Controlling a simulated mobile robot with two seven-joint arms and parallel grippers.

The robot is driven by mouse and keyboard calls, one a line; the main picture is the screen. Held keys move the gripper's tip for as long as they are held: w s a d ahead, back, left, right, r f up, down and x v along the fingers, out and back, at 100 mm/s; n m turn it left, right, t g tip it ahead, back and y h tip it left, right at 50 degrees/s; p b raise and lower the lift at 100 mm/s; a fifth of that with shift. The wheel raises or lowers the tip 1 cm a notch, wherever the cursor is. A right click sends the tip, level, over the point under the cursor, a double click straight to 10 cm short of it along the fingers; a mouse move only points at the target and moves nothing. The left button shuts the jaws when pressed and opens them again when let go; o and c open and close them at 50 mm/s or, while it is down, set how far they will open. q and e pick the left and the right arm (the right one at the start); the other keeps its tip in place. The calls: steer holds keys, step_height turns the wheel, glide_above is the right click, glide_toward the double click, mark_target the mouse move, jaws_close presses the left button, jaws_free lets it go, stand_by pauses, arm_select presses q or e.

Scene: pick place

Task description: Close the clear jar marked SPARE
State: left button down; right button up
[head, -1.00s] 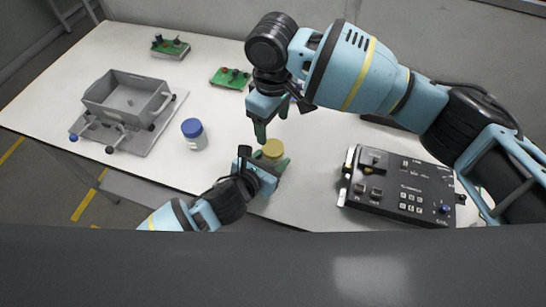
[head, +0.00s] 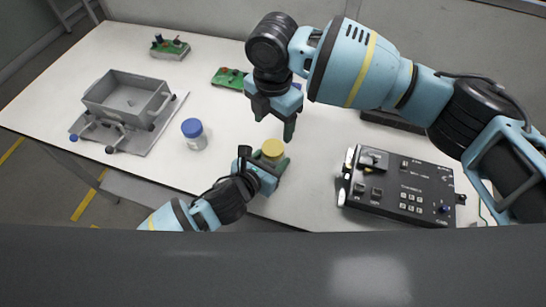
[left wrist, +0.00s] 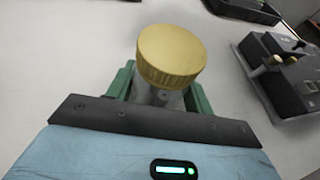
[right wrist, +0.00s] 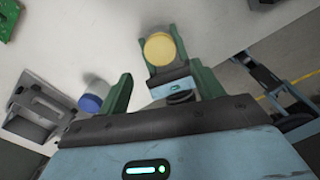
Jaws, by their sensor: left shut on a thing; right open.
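A clear jar (left wrist: 158,96) with a yellow lid (left wrist: 171,54) stands near the front edge of the table. The yellow lid also shows in the head view (head: 272,149) and the right wrist view (right wrist: 160,48). The lid sits on top of the jar; I cannot tell how tight it is. My left gripper (head: 266,166) is shut on the jar body below the lid. My right gripper (head: 274,121) is open and empty, pointing down above the jar. In the right wrist view the lid lies between and beyond its fingers. No SPARE marking is readable.
A jar with a blue lid (head: 193,130) stands left of the held jar. A grey bin (head: 125,96) on a plate is farther left. Green circuit boards (head: 229,78) lie at the back. A black control box (head: 402,187) is on the right.

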mark_target(273, 147)
stand_by(0.4)
steer(key=shift+f, duration=4.05)
